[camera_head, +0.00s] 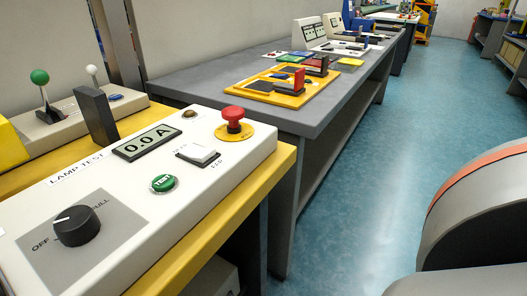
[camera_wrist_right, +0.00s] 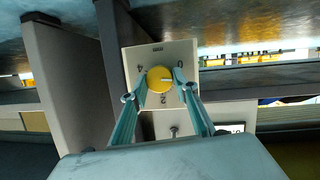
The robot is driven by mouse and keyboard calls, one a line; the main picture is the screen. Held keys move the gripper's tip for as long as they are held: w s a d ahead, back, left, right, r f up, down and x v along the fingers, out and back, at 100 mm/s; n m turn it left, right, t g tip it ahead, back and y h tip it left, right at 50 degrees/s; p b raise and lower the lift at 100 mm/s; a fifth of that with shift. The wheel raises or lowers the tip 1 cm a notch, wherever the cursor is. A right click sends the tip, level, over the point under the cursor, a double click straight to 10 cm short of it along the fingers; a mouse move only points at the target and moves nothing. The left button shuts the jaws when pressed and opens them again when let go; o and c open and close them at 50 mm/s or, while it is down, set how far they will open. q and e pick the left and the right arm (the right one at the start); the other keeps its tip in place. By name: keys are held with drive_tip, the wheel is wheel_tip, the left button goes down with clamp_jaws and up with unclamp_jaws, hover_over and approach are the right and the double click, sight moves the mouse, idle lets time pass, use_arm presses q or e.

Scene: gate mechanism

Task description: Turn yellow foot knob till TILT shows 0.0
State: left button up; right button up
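The round yellow knob (camera_wrist_right: 160,80) sits on a pale upright plate (camera_wrist_right: 180,118) in the right wrist view. A short pale pointer line on it points right. The figures 4, 0 and 2 stand around it, and small lettering above looks upside down. My right gripper (camera_wrist_right: 161,77) has one finger on each side of the knob, very close to its edges. I cannot tell whether both fingers press on it. A small display (camera_wrist_right: 232,128), partly hidden behind the right finger, shows at the lower right; its reading is unclear. My left gripper is in neither view.
In the head view, a white console (camera_head: 140,190) has a black dial (camera_head: 77,226), a green button (camera_head: 164,183), a red mushroom button (camera_head: 233,117) and a display reading 0.0 A (camera_head: 147,142). A grey bench (camera_head: 205,88) carries yellow trays beyond. The blue floor (camera_head: 370,170) is clear.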

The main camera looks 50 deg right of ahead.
drive_tip(key=o, duration=0.4)
drive_tip(key=v, duration=1.2)
idle(1.3)
